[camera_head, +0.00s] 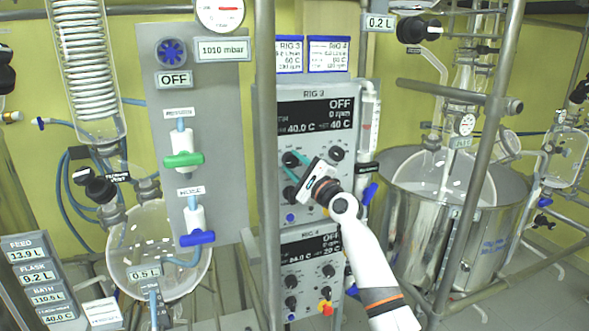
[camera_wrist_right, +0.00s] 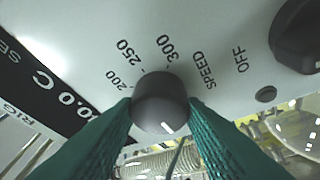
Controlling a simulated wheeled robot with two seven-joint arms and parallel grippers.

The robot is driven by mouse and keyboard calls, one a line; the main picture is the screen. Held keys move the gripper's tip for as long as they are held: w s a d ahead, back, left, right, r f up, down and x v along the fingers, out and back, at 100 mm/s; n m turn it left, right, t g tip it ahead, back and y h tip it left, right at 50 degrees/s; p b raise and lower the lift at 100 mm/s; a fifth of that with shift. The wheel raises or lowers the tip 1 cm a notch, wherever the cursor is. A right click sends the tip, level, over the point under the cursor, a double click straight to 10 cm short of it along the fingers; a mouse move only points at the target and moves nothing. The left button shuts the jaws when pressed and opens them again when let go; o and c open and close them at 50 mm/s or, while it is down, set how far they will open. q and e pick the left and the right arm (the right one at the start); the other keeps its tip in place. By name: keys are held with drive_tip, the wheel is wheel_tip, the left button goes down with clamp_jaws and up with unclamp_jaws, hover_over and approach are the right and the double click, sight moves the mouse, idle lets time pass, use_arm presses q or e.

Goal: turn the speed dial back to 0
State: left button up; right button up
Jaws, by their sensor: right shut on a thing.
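The speed dial (camera_wrist_right: 160,100) is a round black knob with a white mark, in the middle of the right wrist view. Its mark points down and slightly right in that view, away from the printed 200, 250 and 300. My right gripper (camera_wrist_right: 160,108) is shut on the dial, one green finger on each side. In the head view my right gripper (camera_head: 291,168) reaches the left part of the RIG 3 panel (camera_head: 313,205); the fingers partly cover the knobs there. The RIG 3 display (camera_head: 315,115) reads OFF, 0 rpm and 40.0 C. My left gripper is out of view.
Another black knob (camera_wrist_right: 300,36) sits by the word OFF in the wrist view. The RIG 4 panel (camera_head: 312,270) is just below. A metal post (camera_head: 266,150) stands left of the panel, and a steel bath (camera_head: 415,230) with glassware stands at right.

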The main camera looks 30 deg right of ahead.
drive_tip(key=shift+n+g+y, duration=0.4)
drive_tip(key=shift+n, duration=0.8)
drive_tip(key=n+g, duration=0.1)
drive_tip(key=n, duration=0.1)
drive_tip(key=shift+r+n, duration=0.1)
drive_tip(key=shift+n, duration=0.3)
drive_tip(key=shift+n+g+y+p, duration=0.3)
drive_tip(key=shift+n+g+p, duration=0.55)
drive_tip(key=shift+n, duration=1.05)
drive_tip(key=o, duration=1)
